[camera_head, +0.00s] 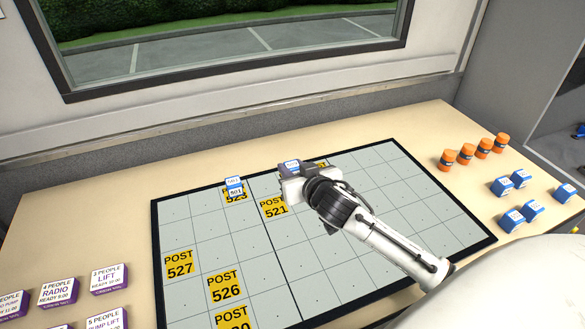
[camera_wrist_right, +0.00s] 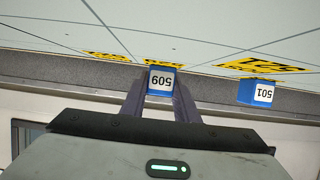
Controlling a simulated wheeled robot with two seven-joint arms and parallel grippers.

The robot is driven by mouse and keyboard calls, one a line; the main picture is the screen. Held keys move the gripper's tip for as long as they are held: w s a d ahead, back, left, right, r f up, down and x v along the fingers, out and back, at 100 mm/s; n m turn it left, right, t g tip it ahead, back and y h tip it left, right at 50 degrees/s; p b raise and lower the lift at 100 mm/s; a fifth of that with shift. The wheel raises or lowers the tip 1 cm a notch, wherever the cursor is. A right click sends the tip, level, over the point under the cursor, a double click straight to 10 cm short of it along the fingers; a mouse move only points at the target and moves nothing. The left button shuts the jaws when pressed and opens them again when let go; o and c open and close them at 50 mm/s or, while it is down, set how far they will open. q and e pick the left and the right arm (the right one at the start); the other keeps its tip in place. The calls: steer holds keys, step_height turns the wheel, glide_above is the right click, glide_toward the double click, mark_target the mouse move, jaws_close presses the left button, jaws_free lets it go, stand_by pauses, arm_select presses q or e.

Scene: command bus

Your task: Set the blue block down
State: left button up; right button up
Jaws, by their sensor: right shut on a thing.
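My right gripper (camera_head: 290,174) is shut on a blue block (camera_head: 291,166) over the far part of the gridded board (camera_head: 300,262). In the right wrist view the block (camera_wrist_right: 161,80) sits between the two fingers and its white label reads 509. I cannot tell whether it touches the board. Another blue block, labelled 501 (camera_head: 235,187), stands on a yellow post tile to the left of the gripper; it also shows in the right wrist view (camera_wrist_right: 257,93). The gripper partly hides a yellow tile (camera_head: 321,164) just to its right. My left gripper is not in view.
Yellow tiles POST 521 (camera_head: 273,207), POST 527 (camera_head: 179,263) and POST 526 (camera_head: 224,288) lie on the board. Several orange-capped jars (camera_head: 466,154) and blue blocks (camera_head: 533,210) stand on the table at right. Purple-based cards (camera_head: 109,279) stand at left. A wall and window rise behind.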

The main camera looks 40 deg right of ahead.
steer(key=shift+f, duration=0.2)
steer(key=o, duration=1)
steer(key=shift+r, duration=0.1)
steer(key=shift+r, duration=0.25)
steer(key=v, duration=1.2)
steer(key=shift+f, duration=0.15)
